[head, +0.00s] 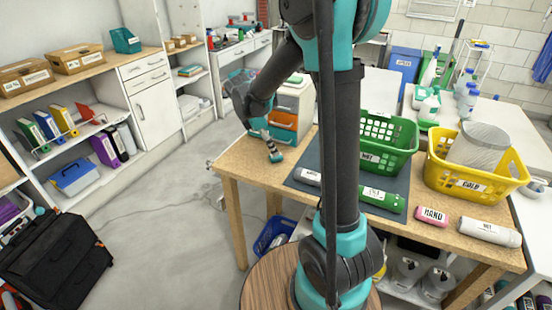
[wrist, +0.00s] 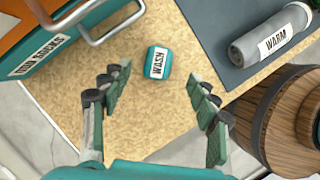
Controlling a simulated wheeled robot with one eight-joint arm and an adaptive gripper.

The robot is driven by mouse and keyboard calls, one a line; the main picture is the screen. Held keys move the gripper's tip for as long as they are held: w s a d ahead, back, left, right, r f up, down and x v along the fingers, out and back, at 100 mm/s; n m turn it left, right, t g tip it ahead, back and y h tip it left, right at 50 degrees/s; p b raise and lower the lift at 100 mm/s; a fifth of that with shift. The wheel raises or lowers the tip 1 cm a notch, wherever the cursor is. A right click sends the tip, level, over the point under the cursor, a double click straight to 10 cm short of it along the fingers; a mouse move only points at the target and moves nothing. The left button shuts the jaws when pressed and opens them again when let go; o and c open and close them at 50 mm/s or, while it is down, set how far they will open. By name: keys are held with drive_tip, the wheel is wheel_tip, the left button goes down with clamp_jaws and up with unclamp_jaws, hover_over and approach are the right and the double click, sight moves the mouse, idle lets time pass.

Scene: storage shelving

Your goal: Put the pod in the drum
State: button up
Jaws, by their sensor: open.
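A small teal pod (wrist: 157,62) with a white label, seemingly "WASH", lies on the tan tabletop in the wrist view. My gripper (wrist: 158,95) is open and empty, its two fingers apart on either side below the pod in the picture, not touching it. In the head view my gripper (head: 272,150) is over the table's left end; I cannot clearly pick out the pod there. A grey, speckled, open-looking cylinder (head: 480,145), which may be the drum, leans in the yellow basket (head: 468,183) at the table's right.
A grey bottle marked "WARM" (wrist: 270,38) lies on the dark mat (wrist: 205,20). A green basket (head: 388,161), green bottle (head: 383,198), pink block (head: 432,216) and white bottle (head: 489,231) share the table.

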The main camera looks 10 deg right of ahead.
drive_tip(key=shift+x, duration=2.35)
drive_tip(key=shift+w, duration=0.1)
drive_tip(key=shift+c, duration=0.6)
drive_tip(key=c, duration=1)
